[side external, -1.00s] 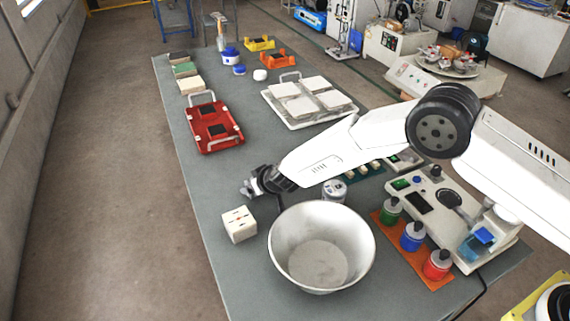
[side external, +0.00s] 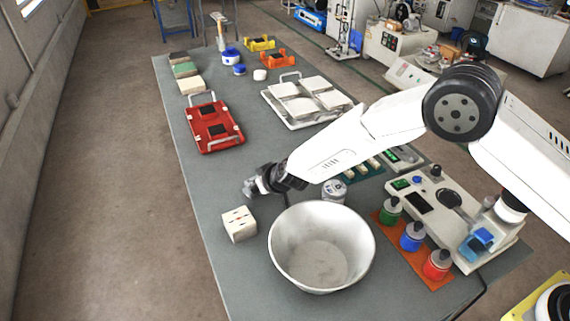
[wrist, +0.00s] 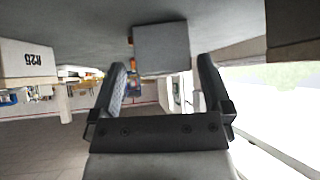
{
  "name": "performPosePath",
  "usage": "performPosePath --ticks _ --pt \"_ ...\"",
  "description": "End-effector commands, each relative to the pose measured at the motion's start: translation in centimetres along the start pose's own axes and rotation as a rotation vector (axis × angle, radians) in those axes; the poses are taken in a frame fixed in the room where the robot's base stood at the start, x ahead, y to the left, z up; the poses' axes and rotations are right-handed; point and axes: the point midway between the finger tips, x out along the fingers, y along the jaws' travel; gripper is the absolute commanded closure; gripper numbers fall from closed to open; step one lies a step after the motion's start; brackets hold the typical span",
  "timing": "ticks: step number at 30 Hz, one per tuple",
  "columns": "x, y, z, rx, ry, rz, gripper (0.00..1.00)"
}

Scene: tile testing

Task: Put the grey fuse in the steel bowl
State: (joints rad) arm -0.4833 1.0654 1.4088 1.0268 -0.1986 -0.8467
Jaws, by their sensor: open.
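The steel bowl (side external: 345,267) stands empty near the front of the table in the side view. My gripper (side external: 250,187) is low over the table, up and left of the bowl, with a cream block (side external: 239,225) with small marks just below it in the picture. In the wrist view my gripper (wrist: 165,82) has its two fingers wide apart, with nothing held between them. A plain grey block (wrist: 162,48) shows beyond the fingers there; I cannot tell whether it is the grey fuse. I cannot make out the fuse in the side view.
A metal can (side external: 334,191) stands right behind the bowl. Green, blue and red bottles (side external: 411,236) stand on an orange mat to the right, beside a control box (side external: 437,208). A red case (side external: 214,128) and a white tile tray (side external: 305,101) lie farther back. The left table edge is near my gripper.

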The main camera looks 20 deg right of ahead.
Motion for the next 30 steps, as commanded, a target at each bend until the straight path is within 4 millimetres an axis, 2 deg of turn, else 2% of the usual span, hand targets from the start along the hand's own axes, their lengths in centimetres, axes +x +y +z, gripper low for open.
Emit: performPosePath --ticks 9,30 --pt "-1.6 0.0 0.0 0.000 0.000 -0.001 0.00" --pt "-1.6 0.0 0.0 0.000 0.000 0.000 0.00"
